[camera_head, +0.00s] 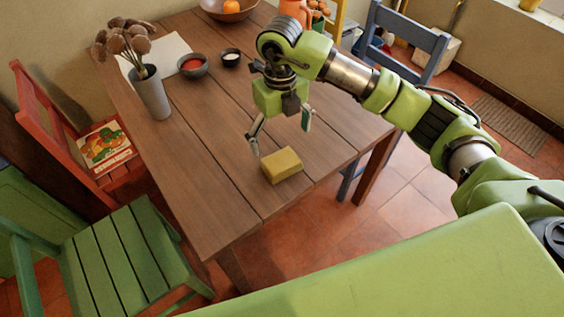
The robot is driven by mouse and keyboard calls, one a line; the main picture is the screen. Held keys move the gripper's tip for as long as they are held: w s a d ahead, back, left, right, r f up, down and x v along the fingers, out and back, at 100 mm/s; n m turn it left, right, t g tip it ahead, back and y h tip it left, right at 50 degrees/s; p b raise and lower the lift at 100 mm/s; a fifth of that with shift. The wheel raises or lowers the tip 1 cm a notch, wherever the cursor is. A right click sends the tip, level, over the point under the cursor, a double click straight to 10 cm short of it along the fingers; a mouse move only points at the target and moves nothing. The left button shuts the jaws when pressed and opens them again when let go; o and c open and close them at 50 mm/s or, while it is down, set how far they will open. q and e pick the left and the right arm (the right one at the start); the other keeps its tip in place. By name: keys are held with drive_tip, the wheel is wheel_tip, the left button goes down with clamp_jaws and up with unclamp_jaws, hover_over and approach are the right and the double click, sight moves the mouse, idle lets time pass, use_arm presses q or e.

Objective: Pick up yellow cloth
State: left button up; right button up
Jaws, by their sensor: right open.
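The yellow cloth (282,166) looks like a small thick block and lies on the wooden table (215,195), near its front right edge. My right gripper (281,140) hangs above and slightly behind the cloth, pointing down. Its two fingers are spread apart with nothing between them. The left finger's tip appears close to the cloth's left back corner; I cannot tell whether it touches. My left gripper is not in view.
A grey vase (151,93) with dried flowers, a bowl with red contents (192,65) and a small dark cup (231,58) stand further back. A green chair (125,255), red chair (75,130) and blue chair (405,35) surround the table. The tabletop left of the cloth is clear.

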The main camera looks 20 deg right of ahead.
sight(280, 158)
wheel_tip(280, 158, down, 4)
drive_tip(key=shift+f, duration=0.15)
wheel_tip(280, 158, down, 5)
drive_tip(key=shift+a+f+p, duration=0.1)
drive_tip(key=shift+p, duration=0.7)
drive_tip(key=shift+w, duration=0.1)
drive_tip(key=shift+c, duration=0.4)
drive_tip(key=c, duration=1)
